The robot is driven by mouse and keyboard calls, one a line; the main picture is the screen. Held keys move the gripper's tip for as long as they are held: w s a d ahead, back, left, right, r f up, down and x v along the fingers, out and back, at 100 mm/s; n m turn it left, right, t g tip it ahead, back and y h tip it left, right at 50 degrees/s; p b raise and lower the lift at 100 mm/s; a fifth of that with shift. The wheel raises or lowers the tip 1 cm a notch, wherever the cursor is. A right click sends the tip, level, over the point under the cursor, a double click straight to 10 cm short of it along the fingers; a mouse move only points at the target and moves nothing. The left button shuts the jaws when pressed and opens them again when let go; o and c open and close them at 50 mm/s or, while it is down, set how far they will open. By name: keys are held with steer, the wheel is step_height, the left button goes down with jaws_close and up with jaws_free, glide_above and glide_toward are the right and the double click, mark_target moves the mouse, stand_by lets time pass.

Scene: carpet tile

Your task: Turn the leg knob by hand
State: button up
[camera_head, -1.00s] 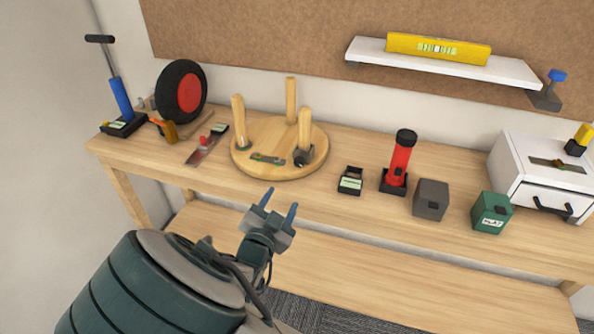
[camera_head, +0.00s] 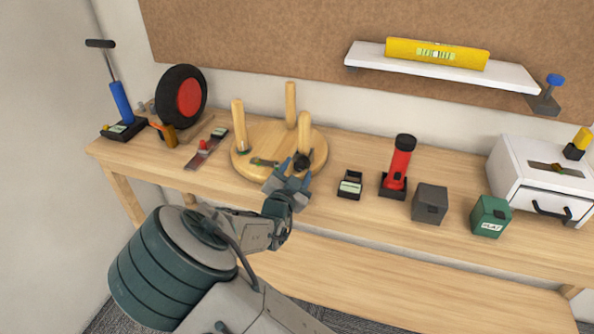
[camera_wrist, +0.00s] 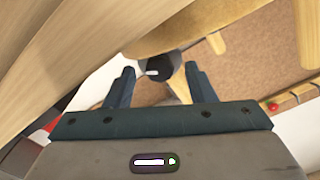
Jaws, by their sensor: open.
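A round wooden stool top (camera_head: 262,172) lies upside down on the workbench with three legs pointing up. The dark leg knob (camera_head: 302,161) sits at the foot of the front right leg (camera_head: 305,134). My gripper (camera_head: 290,172) is open at the front right edge of the stool, close to the knob, and partly covers that edge. In the wrist view the knob (camera_wrist: 161,66) is dark with a white mark and appears between the two spread fingers, near their tips. I cannot tell whether either finger touches it.
A small black holder (camera_head: 350,185), a red flashlight (camera_head: 400,165), a grey box (camera_head: 429,203) and a green box (camera_head: 491,216) stand to the right. A red-handled tool (camera_head: 205,148), a wheel (camera_head: 182,95) and a blue pump (camera_head: 121,103) are left. The bench's front strip is clear.

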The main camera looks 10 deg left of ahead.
steer(key=shift+w, duration=0.15)
steer(key=c, duration=1)
steer(key=shift+o, duration=0.2)
steer(key=shift+n, duration=0.3)
steer(key=n+p, duration=0.2)
steer(key=n, duration=0.2)
steer(key=shift+r, duration=0.15)
steer(key=shift+a+n+p, duration=0.1)
steer(key=shift+n+p, duration=0.8)
steer(key=shift+n, duration=1.4)
steer(key=o, duration=1)
steer(key=shift+c, duration=0.2)
